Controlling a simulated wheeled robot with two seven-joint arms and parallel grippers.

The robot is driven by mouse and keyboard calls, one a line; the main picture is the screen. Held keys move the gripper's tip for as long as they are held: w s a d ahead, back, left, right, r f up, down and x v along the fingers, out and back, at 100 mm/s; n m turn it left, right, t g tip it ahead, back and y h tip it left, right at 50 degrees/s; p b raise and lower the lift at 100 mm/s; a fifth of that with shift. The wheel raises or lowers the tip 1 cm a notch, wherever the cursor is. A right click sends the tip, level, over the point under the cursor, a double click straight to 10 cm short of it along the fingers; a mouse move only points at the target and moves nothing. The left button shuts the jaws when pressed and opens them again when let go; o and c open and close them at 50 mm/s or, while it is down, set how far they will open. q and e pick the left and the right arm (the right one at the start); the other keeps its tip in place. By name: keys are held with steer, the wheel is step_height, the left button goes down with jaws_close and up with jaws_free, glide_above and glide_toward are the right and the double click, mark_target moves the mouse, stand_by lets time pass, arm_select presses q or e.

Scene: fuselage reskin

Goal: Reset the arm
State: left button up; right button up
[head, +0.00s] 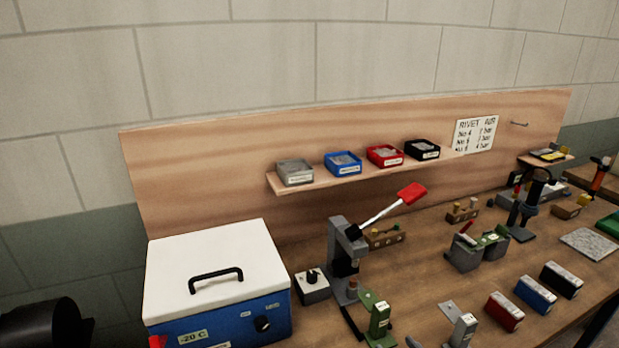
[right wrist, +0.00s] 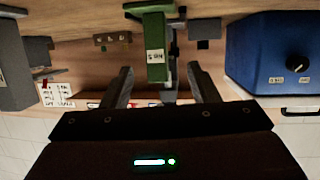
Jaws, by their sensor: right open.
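A grey bench press (head: 345,260) stands right of the cooler box, with its red-tipped lever (head: 385,208) slanting up to the right. A green tool (head: 378,315) stands in front of it. My right gripper (right wrist: 162,75) shows only in the right wrist view, where the picture is upside down. Its two fingers are apart with nothing held. A green labelled tool (right wrist: 156,50) appears between and beyond the fingers; I cannot tell how far away it is. My left gripper is not in view.
A white-lidded blue cooler (head: 218,285) stands at the left, also in the right wrist view (right wrist: 270,55). A shelf (head: 275,185) holds several coloured bins. Red, blue and black boxes (head: 535,294) and other tools crowd the right of the bench. A dark rounded shape (head: 45,325) is at lower left.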

steer(key=s+g, duration=0.2)
steer(key=s, duration=0.1)
steer(key=s+g+h, duration=0.1)
steer(key=s+g, duration=0.1)
steer(key=s, duration=0.1)
steer(key=s+g+h, duration=0.1)
steer(key=s, duration=0.2)
steer(key=shift+s+a+f+m+g, duration=0.15)
steer(key=shift+a+f+m+g, duration=0.05)
steer(key=shift+f+m+g, duration=0.2)
steer(key=s+r+g+h, duration=0.1)
steer(key=s+r+g, duration=0.1)
steer(key=s+g, duration=0.5)
steer(key=s+f+t+b, duration=0.1)
steer(key=s+f, duration=0.1)
steer(key=f, duration=1.3)
steer(key=s+f, duration=0.2)
steer(key=f, duration=1.4)
steer(key=s+d+f, duration=0.2)
steer(key=s+f, duration=0.8)
steer(key=s+d+f+g+b, duration=0.1)
steer(key=s+f, duration=0.8)
steer(key=f, duration=0.1)
steer(key=shift+s+d, duration=0.35)
steer(key=shift+d, duration=0.05)
steer(key=shift+n, duration=0.3)
